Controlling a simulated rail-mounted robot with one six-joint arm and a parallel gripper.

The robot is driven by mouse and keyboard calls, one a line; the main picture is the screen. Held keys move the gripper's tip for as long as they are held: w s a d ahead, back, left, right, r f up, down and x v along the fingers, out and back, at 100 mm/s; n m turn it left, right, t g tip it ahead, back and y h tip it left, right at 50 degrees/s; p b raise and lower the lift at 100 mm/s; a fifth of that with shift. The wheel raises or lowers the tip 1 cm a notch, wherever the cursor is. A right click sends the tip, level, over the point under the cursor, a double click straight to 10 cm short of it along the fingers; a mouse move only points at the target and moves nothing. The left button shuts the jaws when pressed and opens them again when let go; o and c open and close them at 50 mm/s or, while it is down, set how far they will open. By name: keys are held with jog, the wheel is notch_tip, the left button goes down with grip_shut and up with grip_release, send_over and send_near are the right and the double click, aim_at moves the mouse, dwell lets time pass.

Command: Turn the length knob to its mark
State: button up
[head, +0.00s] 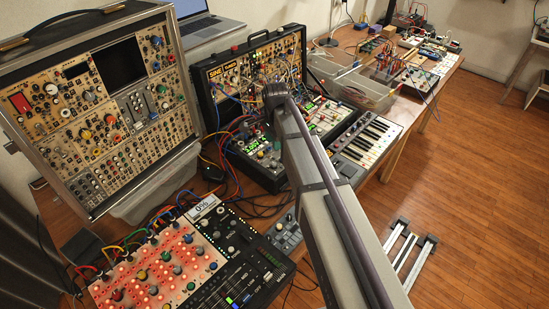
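I cannot tell which knob is the length knob, as the panel labels are too small to read. Many knobs show on the large modular case (84,132) at left and on the smaller black case labelled SINE (217,73) at centre. More knobs are on the red-lit panel (160,275) at the front. My arm reaches from the bottom right to the middle, in front of the smaller case. My gripper is not visible; the arm hides the area past its far end. No mark for a knob can be made out.
Patch cables hang around the smaller case and cross the red-lit panel. A black mixer (262,262), a keyboard (368,138) and a clear plastic box (352,88) crowd the table. A laptop (208,28) stands behind. The wooden floor (480,170) at right is mostly open.

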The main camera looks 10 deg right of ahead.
aim_at(274, 163)
jog(key=f+b, duration=1.1)
jog(key=shift+w+a, duration=0.1)
jog(key=shift+w, duration=0.1)
jog(key=shift+r, duration=0.1)
